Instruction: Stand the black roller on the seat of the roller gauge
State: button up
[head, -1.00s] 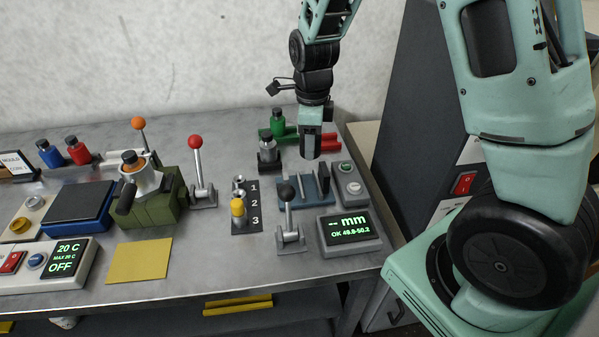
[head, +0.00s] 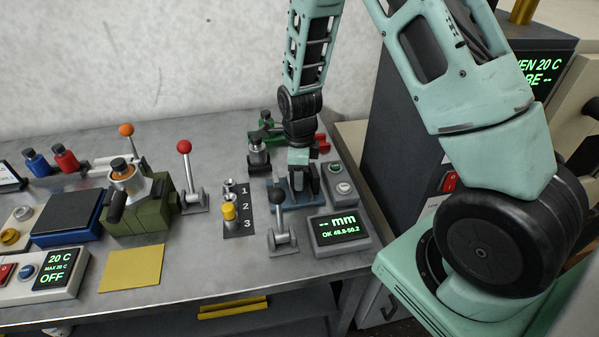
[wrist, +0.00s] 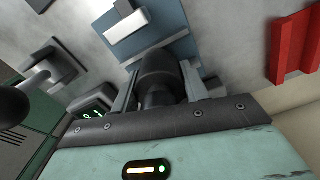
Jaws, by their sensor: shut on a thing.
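The black roller (wrist: 160,72) is a dark cylinder between the two fingers of my gripper (wrist: 160,92) in the wrist view. My gripper is shut on it. The roller gauge has a blue base (wrist: 188,52) with a pale block (wrist: 130,27) on it, just beyond the roller. In the head view my gripper (head: 304,180) is low over the gauge's blue base (head: 287,196) and hides much of it. The roller cannot be made out there. I cannot tell whether its underside touches the seat.
The gauge display (head: 340,231) reads "-- mm". A black-knobbed lever (head: 280,215) stands at its left, and a button box (head: 341,182) to the right. A red block (wrist: 296,45) lies to the right in the wrist view. A dark holder (head: 258,158) stands left of my gripper.

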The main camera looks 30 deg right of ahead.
jog(key=shift+f, duration=0.1)
jog(key=o, duration=1.2)
jog(key=shift+o, duration=0.2)
notch_tip(320, 180, up, 12)
jog(key=shift+a+r+b, duration=0.1)
jog(key=shift+a+b, duration=0.05)
jog(key=shift+b, duration=0.55)
jog(key=s+a+r+n, duration=0.1)
jog(key=s+a+n, duration=0.1)
jog(key=a+n, duration=0.1)
jog(key=s+a+r+n, duration=0.1)
jog(key=a+n, duration=0.2)
jog(key=s+a+n, duration=0.2)
jog(key=a+n, duration=0.1)
jog(key=shift+s+a+r+n+y, duration=0.15)
jog(key=shift+s+r+n+y, duration=0.2)
jog(key=shift+r+n+y, duration=0.05)
jog(key=s+a+r+n, duration=0.1)
jog(key=s+a+n, duration=0.3)
jog(key=s+n, duration=0.5)
jog(key=s+a+r+n, duration=0.2)
jog(key=s+a+n, duration=0.3)
jog(key=s+n, duration=0.4)
jog(key=shift+a+n, duration=0.25)
jog(key=shift+n, duration=2.55)
